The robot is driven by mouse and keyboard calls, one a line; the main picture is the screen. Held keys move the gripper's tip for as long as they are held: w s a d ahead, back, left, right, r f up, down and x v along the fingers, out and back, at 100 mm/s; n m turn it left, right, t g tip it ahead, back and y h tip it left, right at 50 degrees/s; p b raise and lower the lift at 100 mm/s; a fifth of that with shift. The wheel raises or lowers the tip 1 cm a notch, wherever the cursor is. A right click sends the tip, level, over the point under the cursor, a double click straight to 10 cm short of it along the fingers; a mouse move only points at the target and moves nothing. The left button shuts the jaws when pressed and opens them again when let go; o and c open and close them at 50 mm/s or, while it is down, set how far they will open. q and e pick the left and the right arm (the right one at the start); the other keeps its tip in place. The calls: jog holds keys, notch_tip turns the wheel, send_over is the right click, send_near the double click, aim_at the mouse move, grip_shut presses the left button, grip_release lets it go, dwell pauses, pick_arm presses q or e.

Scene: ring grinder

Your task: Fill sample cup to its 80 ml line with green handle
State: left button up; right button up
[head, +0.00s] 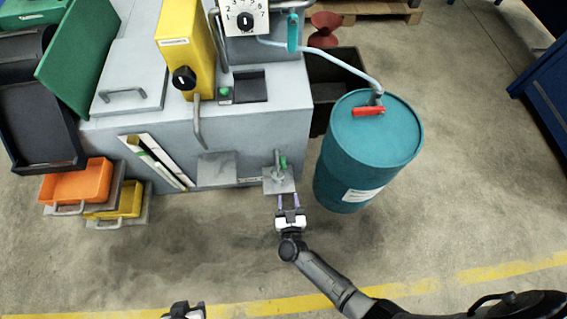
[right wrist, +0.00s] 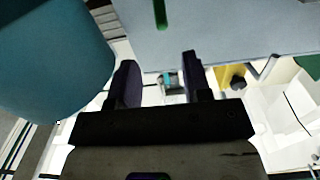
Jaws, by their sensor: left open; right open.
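A small green handle (head: 283,162) stands on a grey fitting at the front of the grey machine, above a small plate (head: 271,186). A green bar (right wrist: 160,14) shows at the top of the right wrist view. A separate teal handle (head: 292,32) is on the pipe beside the dial. My right gripper (head: 290,201) is open just in front of the plate, fingers toward it, with nothing clearly held. My left gripper (head: 185,312) is open at the bottom edge, mostly cut off. I cannot make out the sample cup or its line.
A teal drum (head: 352,150) with a red lever (head: 369,111) stands close right of my right gripper. A second plate (head: 217,169) juts out to the left. Orange (head: 75,186) and yellow trays (head: 120,203) sit at the left. The floor in front is clear.

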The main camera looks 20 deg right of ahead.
aim_at(284, 164)
jog(key=b+x, duration=0.5)
jog(key=x, duration=0.6)
jog(key=shift+w+d+f, duration=0.15)
jog(key=shift+w, duration=0.2)
jog(key=shift+b+x, duration=0.4)
jog(key=shift+x, duration=0.6)
jog(key=shift+c, duration=0.3)
grip_shut()
